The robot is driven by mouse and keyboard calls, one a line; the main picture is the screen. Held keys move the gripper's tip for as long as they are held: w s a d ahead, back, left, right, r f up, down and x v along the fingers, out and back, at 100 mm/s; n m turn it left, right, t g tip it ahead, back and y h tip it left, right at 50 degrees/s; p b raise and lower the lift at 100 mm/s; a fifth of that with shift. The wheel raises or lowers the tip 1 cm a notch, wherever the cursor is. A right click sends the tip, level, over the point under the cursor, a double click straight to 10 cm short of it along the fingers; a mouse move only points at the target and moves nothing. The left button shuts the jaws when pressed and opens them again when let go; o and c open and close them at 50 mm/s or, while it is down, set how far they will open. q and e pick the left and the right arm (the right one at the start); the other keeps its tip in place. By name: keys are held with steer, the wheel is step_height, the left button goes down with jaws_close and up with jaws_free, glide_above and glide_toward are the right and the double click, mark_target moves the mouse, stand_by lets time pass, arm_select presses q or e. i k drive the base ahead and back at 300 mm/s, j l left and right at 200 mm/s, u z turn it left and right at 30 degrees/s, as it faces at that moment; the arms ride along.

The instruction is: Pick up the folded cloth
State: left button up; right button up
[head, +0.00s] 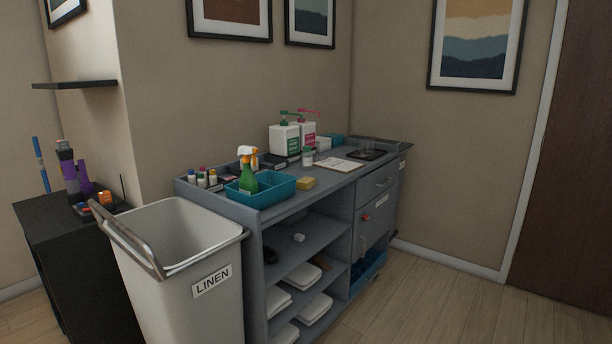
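Several white folded cloths lie on the lower shelves of the grey cart (325,185). One folded cloth (302,276) is on the middle shelf, with another folded cloth (277,301) in front of it. Below them, a folded cloth (316,308) lies on the bottom shelf, with another folded cloth (286,335) near the picture's bottom edge. I cannot tell which one the task means. The bin and cart side partly hide the nearer ones. Neither of my grippers is in view.
A white LINEN bin (192,280) with a metal handle stands left of the shelves. The wooden floor (440,290) at right is clear.

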mark_target(306, 182)
steer(key=i+l, duration=0.25)
steer(key=i, duration=0.15)
steer(key=i+l, duration=0.2)
steer(key=i, duration=0.25)
steer(key=z, duration=0.05)
